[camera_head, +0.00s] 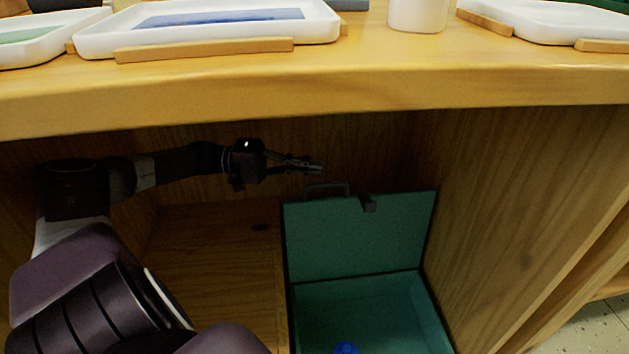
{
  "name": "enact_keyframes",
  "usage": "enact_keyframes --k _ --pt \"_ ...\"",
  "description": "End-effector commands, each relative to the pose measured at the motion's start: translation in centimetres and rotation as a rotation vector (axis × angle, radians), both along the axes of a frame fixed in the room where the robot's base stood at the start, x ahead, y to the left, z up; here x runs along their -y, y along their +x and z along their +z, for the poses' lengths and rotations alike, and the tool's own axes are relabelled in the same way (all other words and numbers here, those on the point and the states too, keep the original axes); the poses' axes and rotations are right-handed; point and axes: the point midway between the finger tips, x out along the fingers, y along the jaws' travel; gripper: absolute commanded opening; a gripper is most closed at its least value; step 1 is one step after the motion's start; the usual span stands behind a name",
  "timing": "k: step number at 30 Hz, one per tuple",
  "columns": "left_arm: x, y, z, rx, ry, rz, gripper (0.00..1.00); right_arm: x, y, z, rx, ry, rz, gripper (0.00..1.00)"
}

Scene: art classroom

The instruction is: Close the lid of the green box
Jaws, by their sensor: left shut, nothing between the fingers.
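The green box (436,318) stands low in the wooden cabinet, right of the middle. Its lid (355,240) is open and stands upright at the back, with a handle (327,187) and a dark latch (368,203) on its top edge. A blue object (345,348) lies inside, cut off by the bottom of the picture. My left gripper (321,168) is shut and empty, just above the handle in the picture. I cannot tell whether they touch. My right gripper is not in view.
The tabletop edge (300,95) runs above the cabinet opening. White trays (210,30) with wooden strips and a white cup (418,14) stand on top. A wooden side panel (500,220) is close to the box's right. The shelf floor (215,260) left of the box is clear.

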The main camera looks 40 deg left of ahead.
Motion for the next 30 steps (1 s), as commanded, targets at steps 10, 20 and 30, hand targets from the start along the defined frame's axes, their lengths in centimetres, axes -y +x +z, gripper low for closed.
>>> enact_keyframes --k 10,20,30 --pt "2.7 -2.0 -0.2 -0.004 0.001 -0.004 0.0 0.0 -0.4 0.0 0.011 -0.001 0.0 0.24" --pt "3.3 -2.4 -0.2 -0.001 0.001 0.0 0.0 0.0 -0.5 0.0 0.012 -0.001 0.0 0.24" --pt "3.2 -2.2 0.0 0.01 0.007 0.001 0.0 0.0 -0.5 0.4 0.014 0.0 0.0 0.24"
